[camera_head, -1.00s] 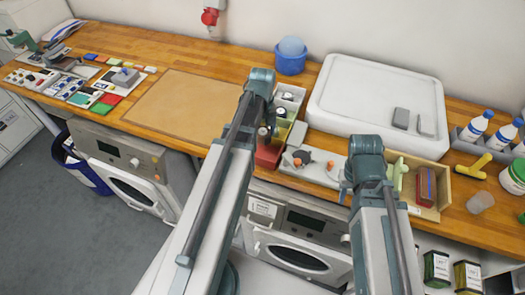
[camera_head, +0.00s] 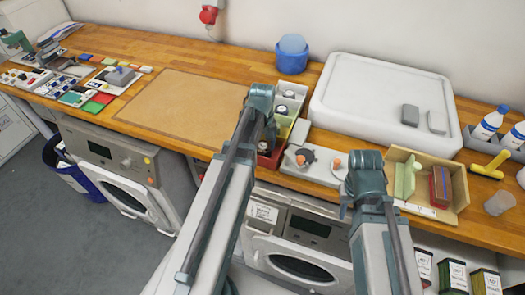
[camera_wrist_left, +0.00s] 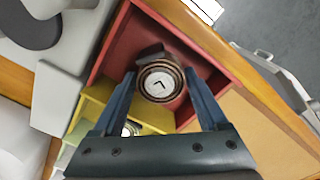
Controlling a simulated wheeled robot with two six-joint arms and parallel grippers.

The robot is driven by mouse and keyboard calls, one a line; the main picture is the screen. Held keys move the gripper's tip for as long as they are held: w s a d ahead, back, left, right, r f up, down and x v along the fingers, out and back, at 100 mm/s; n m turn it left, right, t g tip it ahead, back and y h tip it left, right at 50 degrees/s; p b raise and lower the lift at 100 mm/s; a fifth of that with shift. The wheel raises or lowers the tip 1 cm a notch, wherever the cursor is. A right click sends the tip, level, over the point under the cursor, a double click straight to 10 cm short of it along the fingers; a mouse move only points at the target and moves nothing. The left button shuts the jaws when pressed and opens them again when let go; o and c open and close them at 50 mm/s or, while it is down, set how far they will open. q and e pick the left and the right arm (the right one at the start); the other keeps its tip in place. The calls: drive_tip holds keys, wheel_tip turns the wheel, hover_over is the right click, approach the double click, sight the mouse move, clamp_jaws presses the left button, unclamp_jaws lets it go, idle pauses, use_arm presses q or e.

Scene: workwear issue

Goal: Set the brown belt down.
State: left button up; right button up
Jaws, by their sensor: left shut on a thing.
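The brown belt (camera_wrist_left: 158,80) is a tight coil with a white round face like a dial, seen in the left wrist view. My left gripper (camera_wrist_left: 161,76) has a fingertip on each side of the coil and is shut on it. The coil is over or inside a red bin (camera_wrist_left: 122,45); its exact height above the floor of the bin cannot be told. In the head view my left gripper (camera_head: 268,132) points down at the red bin (camera_head: 270,160), mostly hidden by its arm. My right gripper (camera_head: 346,198) is beside a wooden box; its fingers are largely hidden.
More bins (camera_head: 291,92) with coils stand behind the red one. A grey-white tray (camera_head: 312,166) with round items is to its right, then the wooden box (camera_head: 456,200). The tan mat (camera_head: 185,108) at left is clear.

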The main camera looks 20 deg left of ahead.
sight(263, 145)
use_arm(q)
drive_tip(key=shift+f, duration=0.15)
drive_tip(key=o, duration=1.6)
drive_tip(key=shift+c, duration=0.2)
wheel_tip(263, 145, up, 12)
drive_tip(key=p, duration=1.2)
drive_tip(key=s+d+m, duration=0.6)
drive_tip(key=d, duration=0.4)
drive_tip(key=s+d+m+y, duration=0.1)
drive_tip(key=s+d+m, duration=0.5)
drive_tip(key=d, duration=0.5)
drive_tip(key=shift+s+r+m, duration=0.2)
drive_tip(key=shift+s+m, duration=0.1)
drive_tip(key=shift+s, duration=0.2)
